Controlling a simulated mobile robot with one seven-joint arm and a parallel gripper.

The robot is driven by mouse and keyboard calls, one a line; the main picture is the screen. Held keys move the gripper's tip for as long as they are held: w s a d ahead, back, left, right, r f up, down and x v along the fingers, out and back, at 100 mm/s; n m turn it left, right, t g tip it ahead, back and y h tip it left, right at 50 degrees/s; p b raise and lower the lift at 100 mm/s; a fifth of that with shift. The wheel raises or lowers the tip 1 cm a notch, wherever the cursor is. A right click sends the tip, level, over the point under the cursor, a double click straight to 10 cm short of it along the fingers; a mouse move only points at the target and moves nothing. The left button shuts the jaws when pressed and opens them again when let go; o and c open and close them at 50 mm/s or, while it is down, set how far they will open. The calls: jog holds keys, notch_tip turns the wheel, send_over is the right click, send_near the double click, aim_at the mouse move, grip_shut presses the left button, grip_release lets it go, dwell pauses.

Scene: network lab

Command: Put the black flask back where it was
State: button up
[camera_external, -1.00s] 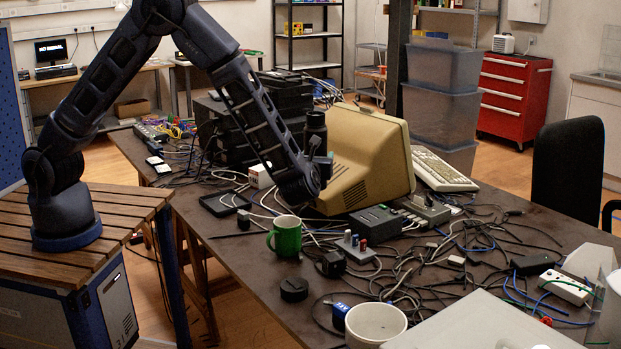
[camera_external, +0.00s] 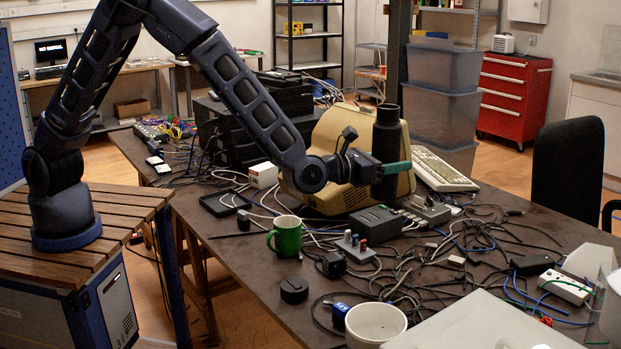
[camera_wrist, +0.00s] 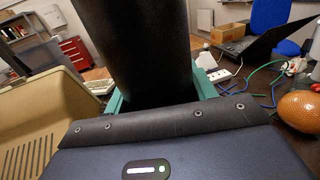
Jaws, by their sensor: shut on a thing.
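The black flask (camera_external: 386,150) is upright in my gripper (camera_external: 392,168), in front of the beige monitor and above the table. My gripper's green fingers are shut around its lower part. In the wrist view the flask (camera_wrist: 140,45) fills the upper middle as a dark cylinder, with a green finger (camera_wrist: 204,85) on its right and another (camera_wrist: 114,100) on its left. Its top is out of that view. A round black lid-like disc (camera_external: 294,289) lies on the table near the front left.
The beige monitor (camera_external: 340,195) stands just behind my gripper, with a keyboard (camera_external: 441,170) to its right. A green mug (camera_external: 286,236), grey boxes (camera_external: 376,220) and many tangled cables cover the table (camera_external: 235,265). A white pot (camera_external: 375,325) stands at the front. Bare tabletop shows at the front left.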

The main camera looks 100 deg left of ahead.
aim_at(391, 184)
jog(key=shift+w+d, duration=0.2)
jog(key=shift+d, duration=0.25)
jog(key=shift+a+f, duration=0.15)
jog(key=shift+f, duration=2.45)
notch_tip(391, 184, down, 20)
jog(key=shift+r, duration=0.15)
jog(key=o, duration=1.4)
